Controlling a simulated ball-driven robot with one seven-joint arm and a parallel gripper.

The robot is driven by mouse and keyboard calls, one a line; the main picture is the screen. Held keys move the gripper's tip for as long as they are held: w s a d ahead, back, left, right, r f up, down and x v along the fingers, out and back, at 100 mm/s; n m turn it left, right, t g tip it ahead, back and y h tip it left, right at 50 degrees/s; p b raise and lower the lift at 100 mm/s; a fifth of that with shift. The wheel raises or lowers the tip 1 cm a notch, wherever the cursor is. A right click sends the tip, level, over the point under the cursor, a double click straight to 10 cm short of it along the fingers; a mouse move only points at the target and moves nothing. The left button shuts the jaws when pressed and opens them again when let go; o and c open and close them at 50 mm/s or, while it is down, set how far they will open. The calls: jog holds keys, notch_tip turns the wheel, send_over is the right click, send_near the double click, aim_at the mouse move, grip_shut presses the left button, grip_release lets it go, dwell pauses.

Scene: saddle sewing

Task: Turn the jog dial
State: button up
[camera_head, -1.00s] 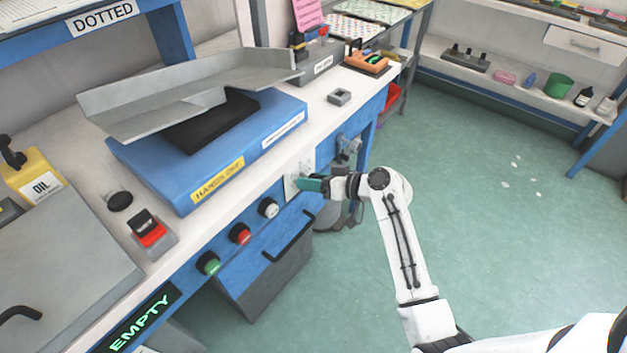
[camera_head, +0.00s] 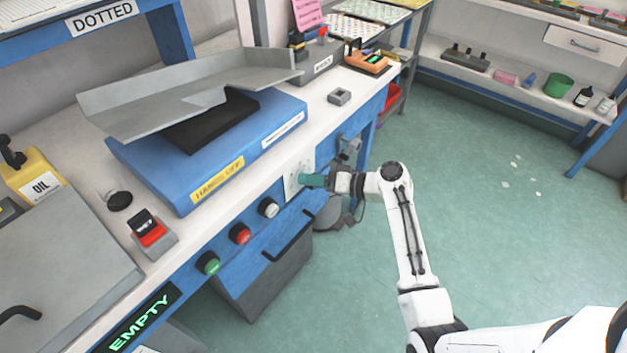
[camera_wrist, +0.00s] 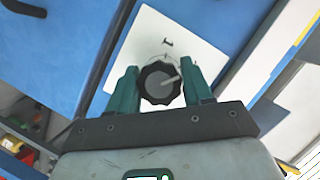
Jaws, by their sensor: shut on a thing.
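The jog dial (camera_wrist: 159,84) is a black scalloped knob with a pale pointer line, in the middle of the wrist view. It sits on a white plate (camera_wrist: 188,40) with a mark like a "1" above the knob. The plate also shows on the blue bench front in the head view (camera_head: 296,176). My gripper (camera_wrist: 160,88) has its green fingers on the left and right sides of the dial, shut on it. The pointer line points right and slightly up in the wrist view. In the head view my gripper (camera_head: 303,181) reaches the plate from the right and hides the dial.
White (camera_head: 268,208), red (camera_head: 240,233) and green (camera_head: 208,263) buttons line the bench front left of the plate. A dark drawer handle (camera_head: 289,237) sticks out below.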

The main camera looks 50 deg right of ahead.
jog(key=o, duration=1)
jog(key=v, duration=1)
jog(key=shift+s+d, duration=0.1)
jog(key=shift+s, duration=0.3)
